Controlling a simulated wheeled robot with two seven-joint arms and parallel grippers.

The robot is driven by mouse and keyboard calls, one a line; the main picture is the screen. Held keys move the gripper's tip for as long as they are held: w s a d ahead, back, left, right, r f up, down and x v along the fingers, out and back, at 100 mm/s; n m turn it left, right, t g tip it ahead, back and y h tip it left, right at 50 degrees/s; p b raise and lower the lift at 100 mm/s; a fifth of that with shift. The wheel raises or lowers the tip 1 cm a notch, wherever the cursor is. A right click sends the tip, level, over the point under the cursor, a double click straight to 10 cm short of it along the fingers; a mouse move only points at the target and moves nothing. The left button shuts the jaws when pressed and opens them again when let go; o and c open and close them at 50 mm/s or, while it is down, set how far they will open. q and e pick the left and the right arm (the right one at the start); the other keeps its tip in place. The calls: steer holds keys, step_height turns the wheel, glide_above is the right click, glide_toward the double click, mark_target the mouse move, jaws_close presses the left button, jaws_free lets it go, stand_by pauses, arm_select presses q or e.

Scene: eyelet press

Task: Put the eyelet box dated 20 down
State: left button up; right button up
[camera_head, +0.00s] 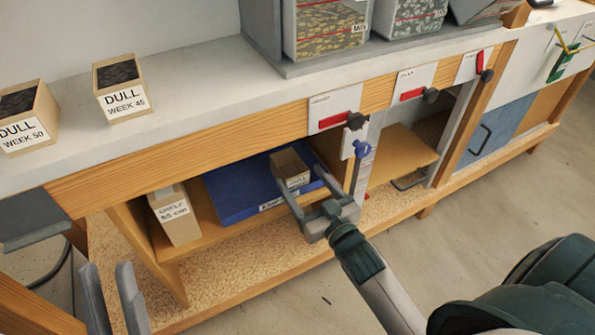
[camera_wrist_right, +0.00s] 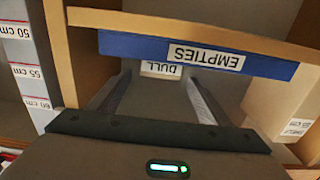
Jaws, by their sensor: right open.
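A small open-topped cardboard box (camera_head: 290,166) labelled DULL stands upright on the blue EMPTIES tray (camera_head: 234,190) in the shelf under the bench. Its second label line is too small to read, so I cannot confirm the 20. In the right wrist view its DULL label (camera_wrist_right: 161,69) shows upside down beyond the tray's front edge (camera_wrist_right: 125,45). My right gripper (camera_head: 300,178) is open, its fingers reaching in over the tray front at either side of the box's label end; I cannot tell whether they touch it. My left gripper (camera_head: 110,275) is open and empty at the lower left.
Boxes marked DULL WEEK 45 (camera_head: 124,88) and WEEK 50 (camera_head: 27,117) stand on the bench top. Another labelled box (camera_head: 174,214) stands left of the tray. A scale strip (camera_wrist_right: 30,70) and shelf edge (camera_wrist_right: 190,25) lie close to the right gripper. Red-handled latches (camera_head: 340,119) line the bench front.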

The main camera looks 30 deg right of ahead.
steer(key=shift+s, duration=0.25)
stand_by(0.4)
